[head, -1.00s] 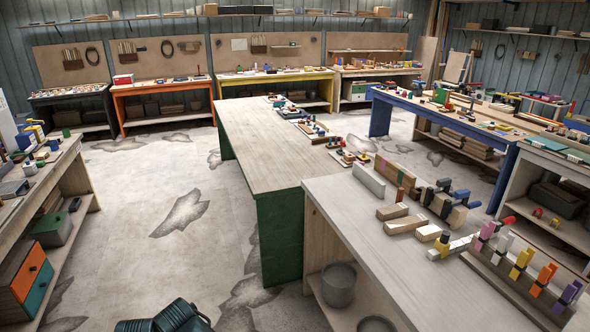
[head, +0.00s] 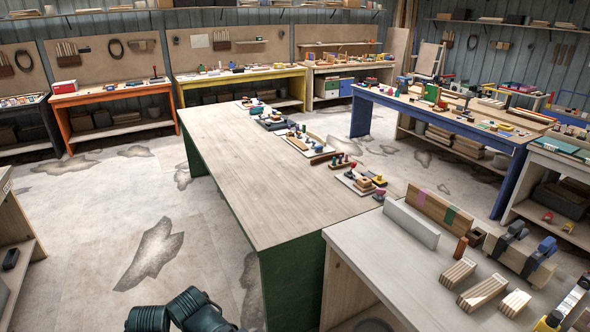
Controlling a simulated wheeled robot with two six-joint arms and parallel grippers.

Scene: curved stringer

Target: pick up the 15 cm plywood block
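Three short wooden blocks with striped edges lie apart on the grey-white bench at the lower right: a left block (head: 458,272), a middle block (head: 483,293) and a right block (head: 515,303). They look like plywood. I cannot tell from this view which block is 15 cm long. Neither gripper can be made out; only dark rounded parts, likely of my own arm, show at the bottom edge, well left of the blocks.
The grey-white bench (head: 375,245) also holds a long pale bar (head: 411,224), a board with coloured bands (head: 425,204) and clamps (head: 540,254) on a wooden piece. A long green-sided table (head: 255,190) adjoins it. Open floor (head: 90,230) lies to the left.

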